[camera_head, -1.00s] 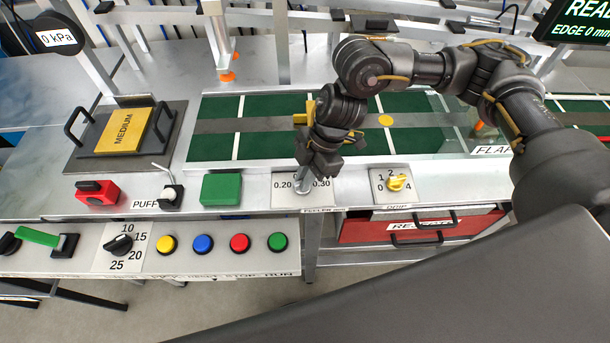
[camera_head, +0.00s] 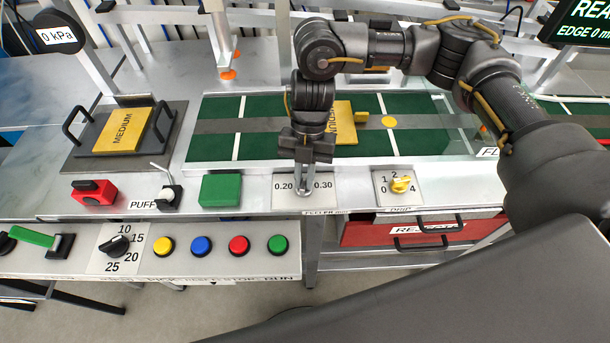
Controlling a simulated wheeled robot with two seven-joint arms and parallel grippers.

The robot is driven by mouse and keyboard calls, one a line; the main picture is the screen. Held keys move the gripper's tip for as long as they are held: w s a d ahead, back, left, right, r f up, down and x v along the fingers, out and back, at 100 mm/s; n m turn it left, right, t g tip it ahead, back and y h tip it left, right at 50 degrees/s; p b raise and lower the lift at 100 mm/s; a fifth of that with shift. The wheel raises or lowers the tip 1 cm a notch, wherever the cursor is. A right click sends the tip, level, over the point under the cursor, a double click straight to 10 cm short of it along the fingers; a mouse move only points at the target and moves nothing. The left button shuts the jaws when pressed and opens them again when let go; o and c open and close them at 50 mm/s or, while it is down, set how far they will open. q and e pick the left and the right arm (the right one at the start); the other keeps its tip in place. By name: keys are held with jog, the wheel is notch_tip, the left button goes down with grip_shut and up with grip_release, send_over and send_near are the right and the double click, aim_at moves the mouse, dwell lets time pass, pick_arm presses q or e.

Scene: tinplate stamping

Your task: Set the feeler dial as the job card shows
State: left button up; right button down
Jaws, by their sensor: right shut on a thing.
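The feeler dial plate (camera_head: 328,199) is pale, set in the bench front, with 0.20 at its left and 0.30 at its right. My right gripper (camera_head: 304,184) points down over its middle and is shut on the feeler dial's knob. The gripper hides most of the knob and any mark above it, so I cannot tell the pointer's setting. A yellow card (camera_head: 121,131) reading MEDIUM lies on a dark plate at the left. Another yellow piece (camera_head: 345,127) with partly hidden lettering lies on the green belt behind my arm. My left gripper is out of view.
The drip dial (camera_head: 401,186) with a yellow knob is to the right. A green block (camera_head: 220,189), a puff lever (camera_head: 168,195) and a red switch (camera_head: 94,193) stand to the left. Several coloured buttons (camera_head: 239,244) line the lower panel. A red drawer (camera_head: 400,232) is below right.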

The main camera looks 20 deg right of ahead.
jog(key=shift+a+n+h, duration=0.1)
jog(key=shift+n+h, duration=0.3)
jog(key=shift+n, duration=0.7)
jog(key=c, duration=1.5)
grip_release()
jog(key=shift+o, duration=0.2)
jog(key=b+v, duration=0.1)
jog(key=v, duration=0.9)
jog(key=shift+w+r+b, duration=0.3)
jog(key=shift+r, duration=0.05)
jog(key=shift+r, duration=0.1)
